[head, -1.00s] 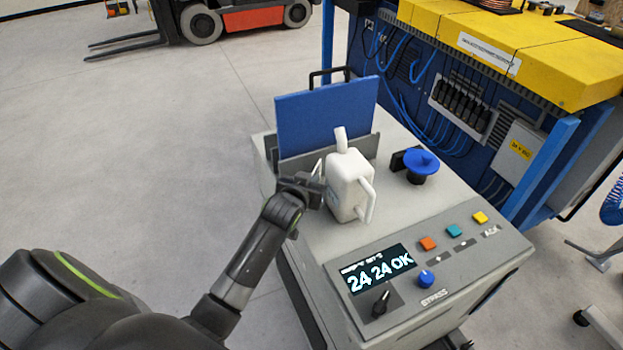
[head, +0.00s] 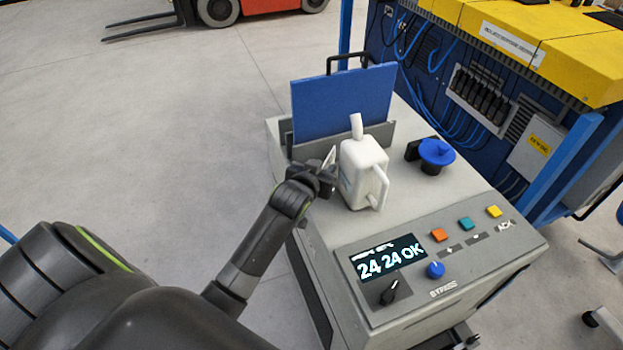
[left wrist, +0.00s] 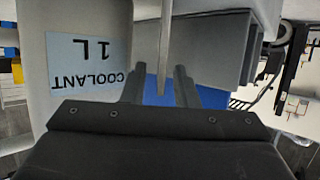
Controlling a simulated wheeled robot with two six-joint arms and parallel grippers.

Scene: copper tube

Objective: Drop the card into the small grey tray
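The card (head: 330,157) is a thin pale sheet standing upright beside the white coolant jug (head: 363,172), on the cart top. In the left wrist view the card (left wrist: 165,45) shows edge-on, its near end between my left gripper's two fingers. My left gripper (head: 326,172) is at the jug's left side; in the wrist view its fingers (left wrist: 160,88) are apart, with gaps visible on both sides of the card. The card's foot is hidden. I cannot clearly make out a separate small grey tray. My right gripper is out of view.
A blue panel (head: 343,103) stands in a grey holder (head: 378,134) behind the jug. A blue knob (head: 436,152) is to the right. A control panel with a display (head: 388,259) and buttons lies in front. Open floor is left of the cart.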

